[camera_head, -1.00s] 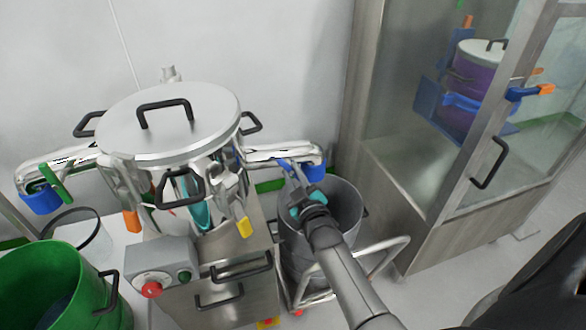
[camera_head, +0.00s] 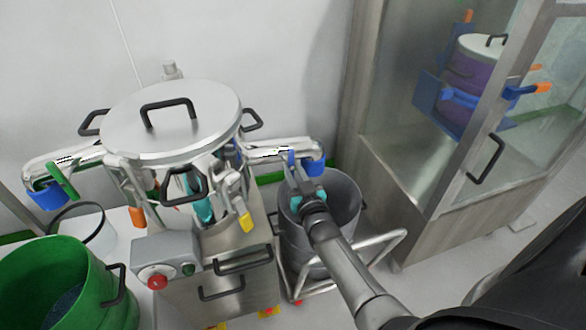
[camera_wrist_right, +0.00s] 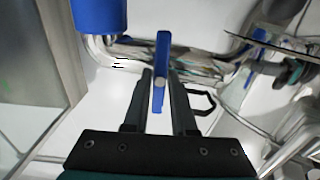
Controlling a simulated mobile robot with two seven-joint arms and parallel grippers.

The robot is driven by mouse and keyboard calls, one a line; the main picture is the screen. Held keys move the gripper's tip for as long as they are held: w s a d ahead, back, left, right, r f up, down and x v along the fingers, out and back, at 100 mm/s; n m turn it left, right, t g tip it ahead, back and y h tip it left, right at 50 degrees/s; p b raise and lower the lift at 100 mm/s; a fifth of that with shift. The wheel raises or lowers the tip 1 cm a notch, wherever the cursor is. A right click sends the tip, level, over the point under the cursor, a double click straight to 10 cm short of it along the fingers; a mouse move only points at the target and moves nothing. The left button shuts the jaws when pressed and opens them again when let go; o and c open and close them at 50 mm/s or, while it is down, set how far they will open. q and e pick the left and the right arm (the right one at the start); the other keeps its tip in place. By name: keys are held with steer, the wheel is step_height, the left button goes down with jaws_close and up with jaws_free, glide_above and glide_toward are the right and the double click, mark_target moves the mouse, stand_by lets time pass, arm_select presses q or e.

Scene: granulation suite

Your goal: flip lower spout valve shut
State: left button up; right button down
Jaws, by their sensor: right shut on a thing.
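The right-hand steel spout (camera_head: 262,150) sticks out from the lidded vessel (camera_head: 170,125) and ends in a blue collar (camera_head: 315,168). Its blue valve lever (camera_head: 291,158) stands across the pipe, roughly upright in the head view. My right gripper (camera_head: 292,174) is shut on this lever, reaching it from the front above a grey bin. In the right wrist view the blue lever (camera_wrist_right: 162,62) runs lengthwise between the dark fingers (camera_wrist_right: 161,92), and the pipe passes crosswise behind it. The fingers hide part of the lever and its pivot. My left gripper is not in view.
The grey bin (camera_head: 347,197) stands on a tubular trolley (camera_head: 385,250) below the spout. A left spout has a green lever (camera_head: 62,178). A green tub (camera_head: 40,262) is at lower left. A glass-fronted cabinet (camera_head: 425,190) stands at right, with bare floor before it.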

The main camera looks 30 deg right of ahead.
stand_by(0.4)
steer(key=c, duration=0.7)
jaws_free()
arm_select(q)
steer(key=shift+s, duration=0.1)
